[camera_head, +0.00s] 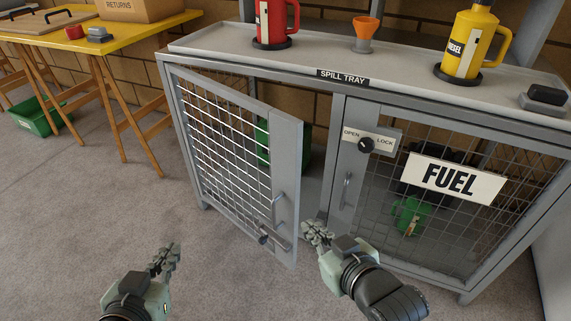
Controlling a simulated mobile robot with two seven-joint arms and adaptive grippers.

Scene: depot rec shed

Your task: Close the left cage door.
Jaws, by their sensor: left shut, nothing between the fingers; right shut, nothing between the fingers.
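The left cage door (288,165) is a grey frame with wire mesh, hinged at its left side. It stands partly open, swung out toward me, with a bar handle (279,207) and a small latch near its lower right edge. The right cage door (440,205) with the FUEL sign looks closed. My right gripper (312,228) is shut and empty, just right of the left door's free edge; I cannot tell whether it touches. My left gripper (170,250) is shut and empty, low in front of the cage, left of the door.
On the spill tray top (210,42) stand a red can (273,22), an orange funnel (364,33) and a yellow diesel can (470,45). An open/lock knob (366,144) sits on the right door. A yellow table (90,36) stands at left; the floor before the cage is clear.

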